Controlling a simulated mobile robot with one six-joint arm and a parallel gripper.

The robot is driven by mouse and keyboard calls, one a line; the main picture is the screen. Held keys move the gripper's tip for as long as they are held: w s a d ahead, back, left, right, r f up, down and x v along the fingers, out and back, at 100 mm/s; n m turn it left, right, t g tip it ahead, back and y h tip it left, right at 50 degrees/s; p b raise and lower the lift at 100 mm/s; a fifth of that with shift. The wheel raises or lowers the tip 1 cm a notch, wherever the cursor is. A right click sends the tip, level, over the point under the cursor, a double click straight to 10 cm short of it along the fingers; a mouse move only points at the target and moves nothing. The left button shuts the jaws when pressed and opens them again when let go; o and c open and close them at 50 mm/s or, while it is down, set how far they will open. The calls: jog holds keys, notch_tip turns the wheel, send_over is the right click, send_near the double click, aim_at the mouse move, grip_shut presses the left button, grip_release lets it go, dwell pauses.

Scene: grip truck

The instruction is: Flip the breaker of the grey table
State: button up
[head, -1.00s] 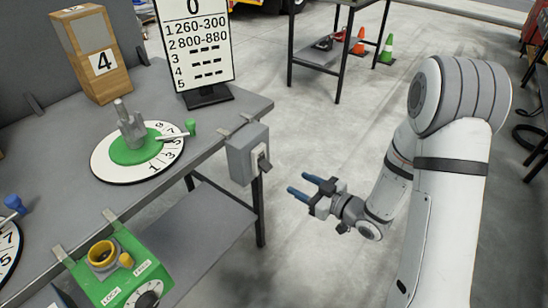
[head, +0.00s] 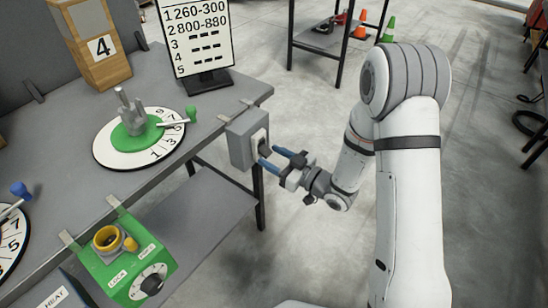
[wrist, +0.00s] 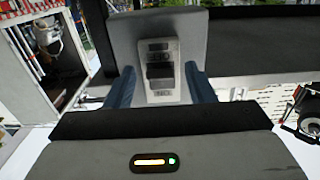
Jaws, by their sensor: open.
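The breaker is a grey box (head: 240,143) fixed to the right edge of the grey table (head: 70,148). Its light faceplate with a dark switch lever faces my gripper. In the wrist view the breaker box (wrist: 190,30) is straight ahead, with the dark lever (wrist: 160,72) between my fingers. My gripper (head: 276,160) has blue fingers, which are apart with nothing held. In the head view the fingertips are right at the faceplate. In the wrist view the gripper (wrist: 161,88) has one finger each side of the plate. I cannot tell whether the fingers touch it.
On the table are a green-centred dial (head: 140,138), a wooden box marked 4 (head: 95,45) and a number sign (head: 203,40). A green box with a knob (head: 125,262) hangs at the table's front edge. Open floor lies right of the table.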

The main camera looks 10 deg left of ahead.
jog(key=shift+c, duration=0.3)
jog(key=c, duration=0.9)
jog(key=shift+c, duration=0.2)
